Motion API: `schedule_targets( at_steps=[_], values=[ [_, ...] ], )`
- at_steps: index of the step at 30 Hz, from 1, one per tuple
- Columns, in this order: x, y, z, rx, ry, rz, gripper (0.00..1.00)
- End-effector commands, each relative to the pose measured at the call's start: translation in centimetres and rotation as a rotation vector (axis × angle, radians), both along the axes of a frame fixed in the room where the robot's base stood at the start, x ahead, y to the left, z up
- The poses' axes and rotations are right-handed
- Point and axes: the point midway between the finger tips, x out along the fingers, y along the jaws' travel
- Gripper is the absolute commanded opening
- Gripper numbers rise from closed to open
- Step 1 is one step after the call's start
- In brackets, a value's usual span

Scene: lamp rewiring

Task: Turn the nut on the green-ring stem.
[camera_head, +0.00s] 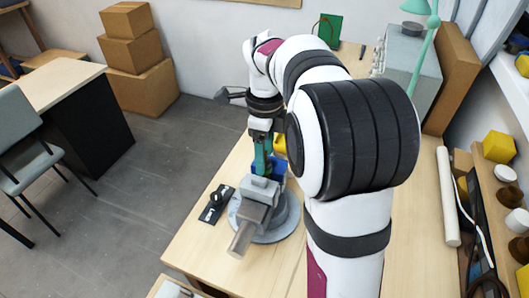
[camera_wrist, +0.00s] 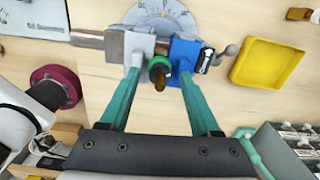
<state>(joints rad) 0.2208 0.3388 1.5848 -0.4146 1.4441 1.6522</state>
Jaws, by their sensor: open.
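The green ring (camera_wrist: 155,65) shows between the jaws of a vise in the wrist view. A short brownish, brass-like stem end (camera_wrist: 159,84) points from it toward the camera. I cannot make out the nut clearly. The vise has a grey jaw (camera_wrist: 115,43) on the left and a blue jaw (camera_wrist: 186,48) on the right. My gripper (camera_wrist: 158,72) is open, with one teal finger on each side of the green ring and a gap on both sides. In the head view my gripper (camera_head: 262,160) is over the vise (camera_head: 262,188), and the ring is hidden there.
The vise stands on a round grey base (camera_head: 277,228) with a dial (camera_wrist: 163,12). A yellow tray (camera_wrist: 268,63) lies to its right in the wrist view, and a magenta ring (camera_wrist: 68,76) to its left. A black plate (camera_head: 213,208) lies beside the base. The front tabletop (camera_head: 262,268) is clear.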

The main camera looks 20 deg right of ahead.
Motion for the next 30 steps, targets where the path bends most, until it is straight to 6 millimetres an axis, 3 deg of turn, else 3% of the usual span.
schedule_targets(
  at_steps=[7, 18, 30],
  values=[
    [0.0, 0.0, -0.21, 0.0, 0.0, 0.001, 0.64],
    [0.01, 0.0, -0.16, 0.0, 0.0, 0.001, 0.0],
    [0.01, 0.0, -0.13, -0.001, -0.001, 0.039, 0.0]
  ],
)
